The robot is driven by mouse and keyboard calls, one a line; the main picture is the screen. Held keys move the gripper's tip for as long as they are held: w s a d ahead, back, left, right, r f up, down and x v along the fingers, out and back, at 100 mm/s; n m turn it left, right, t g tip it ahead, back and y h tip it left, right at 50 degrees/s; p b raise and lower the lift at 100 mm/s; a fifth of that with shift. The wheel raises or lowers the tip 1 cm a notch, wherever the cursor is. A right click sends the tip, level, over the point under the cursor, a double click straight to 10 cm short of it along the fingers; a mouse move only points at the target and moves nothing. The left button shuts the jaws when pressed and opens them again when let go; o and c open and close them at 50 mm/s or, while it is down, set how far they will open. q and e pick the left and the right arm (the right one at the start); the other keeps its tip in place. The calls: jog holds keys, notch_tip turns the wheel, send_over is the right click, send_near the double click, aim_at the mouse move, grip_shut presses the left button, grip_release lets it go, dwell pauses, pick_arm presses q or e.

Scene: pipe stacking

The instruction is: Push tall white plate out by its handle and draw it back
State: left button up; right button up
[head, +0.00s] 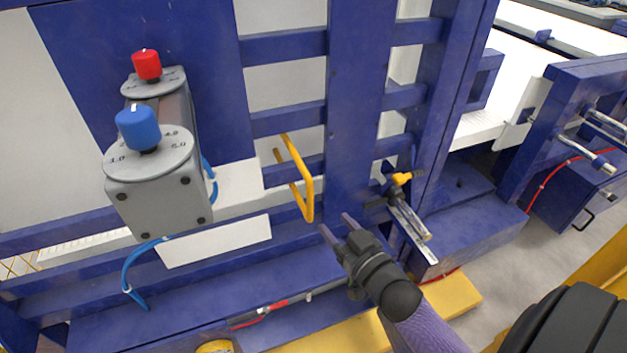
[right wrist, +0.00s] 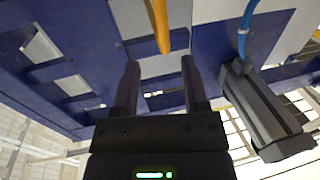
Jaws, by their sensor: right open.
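The yellow handle (head: 307,185) is a bent bar standing out from the blue slatted frame, left of the wide blue upright. White plate surface (head: 285,88) shows between the blue slats behind it; where the handle joins it is hard to tell. My right gripper (head: 335,222) is open and empty, just below and right of the handle's lower end. In the right wrist view the handle (right wrist: 158,25) lies beyond the gap between the two spread fingers (right wrist: 160,62), with nothing clasped. My left gripper is not in view.
A grey control box (head: 155,190) with a red knob (head: 146,65) and a blue knob (head: 138,124) juts out on the left. A yellow-ended cylinder fitting (head: 410,215) stands right of my gripper. A blue ledge (head: 200,300) runs below.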

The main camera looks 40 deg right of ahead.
aim_at(312, 200)
jog(key=w+b, duration=0.1)
jog(key=w, duration=0.3)
jog(key=w+b, duration=0.2)
jog(key=w, duration=0.2)
jog(key=shift+w+f+b, duration=0.2)
jog(key=shift+w+b, duration=0.1)
jog(key=shift+w, duration=0.05)
jog(key=shift+w+d+r, duration=0.1)
jog(key=shift+w, duration=0.3)
jog(key=c, duration=0.6)
grip_shut()
